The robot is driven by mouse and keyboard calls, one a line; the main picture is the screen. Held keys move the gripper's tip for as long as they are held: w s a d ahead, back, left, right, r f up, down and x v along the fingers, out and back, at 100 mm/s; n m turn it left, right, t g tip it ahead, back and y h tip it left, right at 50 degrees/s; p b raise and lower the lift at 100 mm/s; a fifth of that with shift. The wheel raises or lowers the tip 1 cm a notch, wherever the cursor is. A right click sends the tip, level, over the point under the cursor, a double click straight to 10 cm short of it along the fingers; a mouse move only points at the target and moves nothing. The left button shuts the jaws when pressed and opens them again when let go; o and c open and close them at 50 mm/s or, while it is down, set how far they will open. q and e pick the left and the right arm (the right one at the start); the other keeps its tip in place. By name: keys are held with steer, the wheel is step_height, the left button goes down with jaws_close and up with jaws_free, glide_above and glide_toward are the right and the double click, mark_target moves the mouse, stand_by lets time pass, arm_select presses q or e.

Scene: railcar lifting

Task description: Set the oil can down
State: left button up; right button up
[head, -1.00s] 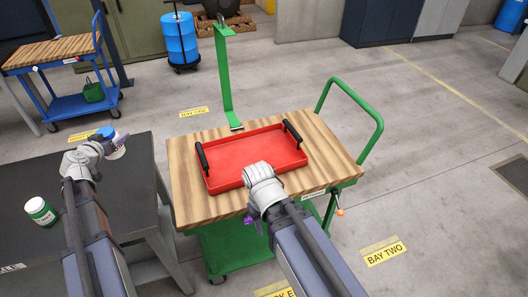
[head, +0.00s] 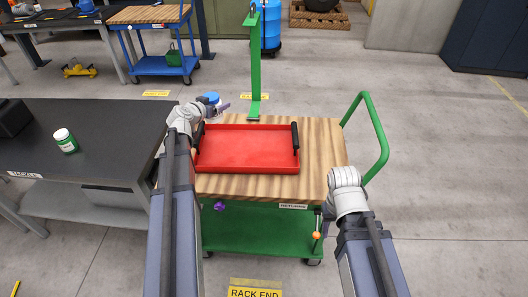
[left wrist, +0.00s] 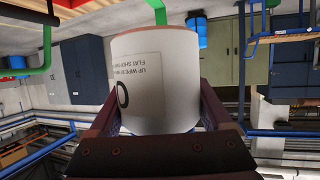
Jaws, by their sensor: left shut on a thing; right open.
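My left gripper (head: 220,108) is shut on a white can with a blue end (head: 210,97), taken here as the oil can. It holds the can near the back left corner of the green cart's wooden top (head: 318,150). In the left wrist view the can (left wrist: 155,80) fills the middle between the fingers, with upside-down print on its label. Whether it touches any surface cannot be told. My right gripper (head: 345,182) is open at the cart's front right edge; its fingertips are mostly hidden.
A red tray (head: 247,150) with black handles lies empty on the cart. A green post (head: 255,60) stands behind it and a green handle (head: 375,130) curves up at right.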

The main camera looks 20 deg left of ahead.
arm_select(q)
steer(key=shift+d, duration=0.3)
steer(key=shift+w+d+f+b, duration=0.1)
steer(key=shift+d+f+b, duration=0.1)
steer(key=shift+f+b, duration=0.1)
steer(key=shift+m+h, duration=0.4)
steer(key=shift+h, duration=0.1)
steer(key=f+b, duration=0.6)
steer(key=d+f+b, duration=0.1)
steer(key=f+b, duration=1.2)
steer(key=shift+w+d+f, duration=0.15)
steer(key=shift+w+f, duration=0.1)
arm_select(e)
step_height(320, 180, down, 20)
steer(key=shift+d, duration=0.35)
arm_select(q)
steer(key=shift+b, duration=0.3)
arm_select(e)
steer(key=shift+w+f, duration=0.1)
arm_select(q)
steer(key=shift+f, duration=0.2)
steer(key=o, duration=1.5)
steer(key=shift+r, duration=0.15)
